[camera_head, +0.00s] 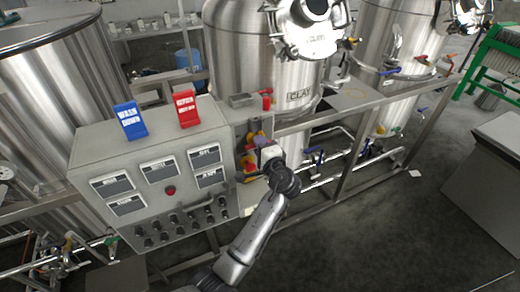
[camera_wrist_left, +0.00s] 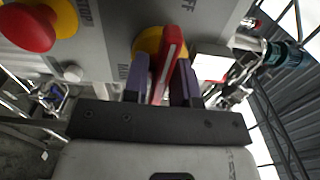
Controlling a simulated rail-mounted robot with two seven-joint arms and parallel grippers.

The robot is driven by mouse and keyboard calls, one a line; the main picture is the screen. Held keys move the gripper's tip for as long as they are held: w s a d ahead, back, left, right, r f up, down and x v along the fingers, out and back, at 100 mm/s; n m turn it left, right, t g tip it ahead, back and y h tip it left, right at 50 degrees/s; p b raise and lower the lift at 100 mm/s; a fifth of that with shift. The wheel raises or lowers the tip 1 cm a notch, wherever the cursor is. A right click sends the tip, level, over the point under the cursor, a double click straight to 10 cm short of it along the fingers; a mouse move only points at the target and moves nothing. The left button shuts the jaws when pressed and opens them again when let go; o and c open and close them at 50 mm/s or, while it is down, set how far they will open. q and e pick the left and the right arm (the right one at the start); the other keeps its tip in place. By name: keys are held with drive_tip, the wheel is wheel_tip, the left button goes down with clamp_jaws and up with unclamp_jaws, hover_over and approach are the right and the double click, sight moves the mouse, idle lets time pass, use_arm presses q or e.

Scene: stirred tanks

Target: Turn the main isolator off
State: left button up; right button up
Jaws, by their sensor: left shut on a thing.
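The main isolator shows in the left wrist view as a red handle (camera_wrist_left: 168,60) on a yellow round plate (camera_wrist_left: 147,42). It is mounted on a grey panel with partly visible lettering, including an "FF" above it. My left gripper (camera_wrist_left: 162,70) has its purple fingers on either side of the red handle and is shut on it. In the head view, my left gripper (camera_head: 258,141) is at the right side of the control cabinet, and its fingers and wrist hide most of the isolator. My right gripper is not in view.
A red mushroom button (camera_wrist_left: 28,27) on a yellow base sits left of the isolator. The grey control cabinet (camera_head: 150,143) carries a blue sign (camera_head: 130,120), a red sign (camera_head: 186,108) and several switches. Steel tanks (camera_head: 250,55) and frame rails stand behind.

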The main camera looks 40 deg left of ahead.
use_arm(q)
drive_tip(key=shift+n, duration=0.4)
drive_tip(key=o, duration=0.7)
drive_tip(key=shift+s+d, duration=0.1)
drive_tip(key=shift+d, duration=0.05)
drive_tip(key=b+v, duration=0.1)
drive_tip(key=v, duration=1.2)
drive_tip(key=shift+s+d, duration=0.15)
drive_tip(key=shift+d, duration=0.05)
drive_tip(key=shift+r, duration=0.1)
